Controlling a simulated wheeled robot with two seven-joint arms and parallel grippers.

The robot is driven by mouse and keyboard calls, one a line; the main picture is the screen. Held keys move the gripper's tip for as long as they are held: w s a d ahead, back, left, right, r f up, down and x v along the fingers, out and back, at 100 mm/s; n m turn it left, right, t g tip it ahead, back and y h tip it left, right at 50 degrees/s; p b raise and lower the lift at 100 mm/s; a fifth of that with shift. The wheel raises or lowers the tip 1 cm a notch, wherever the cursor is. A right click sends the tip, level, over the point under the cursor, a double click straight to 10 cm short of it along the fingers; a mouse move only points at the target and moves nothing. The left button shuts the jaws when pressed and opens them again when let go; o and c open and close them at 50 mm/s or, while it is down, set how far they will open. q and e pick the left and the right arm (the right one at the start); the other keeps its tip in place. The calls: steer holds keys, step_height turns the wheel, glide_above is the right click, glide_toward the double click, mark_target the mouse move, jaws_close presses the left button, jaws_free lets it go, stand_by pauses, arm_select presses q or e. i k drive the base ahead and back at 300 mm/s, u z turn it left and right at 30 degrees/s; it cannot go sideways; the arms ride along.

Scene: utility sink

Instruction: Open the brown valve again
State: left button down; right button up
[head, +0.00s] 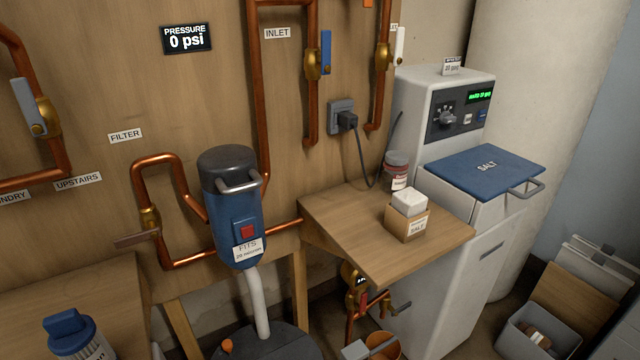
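The brown valve lever (137,239) is on the copper pipe loop left of the blue filter housing. Its brass valve body (150,218) sits on the loop's vertical left leg. The lever lies roughly level, pointing left and crosswise to that pipe. The filter housing (235,212) has a dark cap with a grey handle, a red button and a label reading FITS 20 micron. The pressure display (187,38) reads 0 psi. Neither of my grippers shows in the head view.
The blue inlet lever (326,52), the grey lever (27,106) and the white lever (399,46) stand along their pipes. A wooden shelf (340,215) holds a salt box and jar. A blue-capped container (72,335) stands front left.

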mark_target(153, 231)
steer(key=z, duration=0.4)
steer(key=k, duration=0.5)
steer(key=z, duration=0.15)
steer(key=i, duration=1.15)
steer(key=u, duration=1.2)
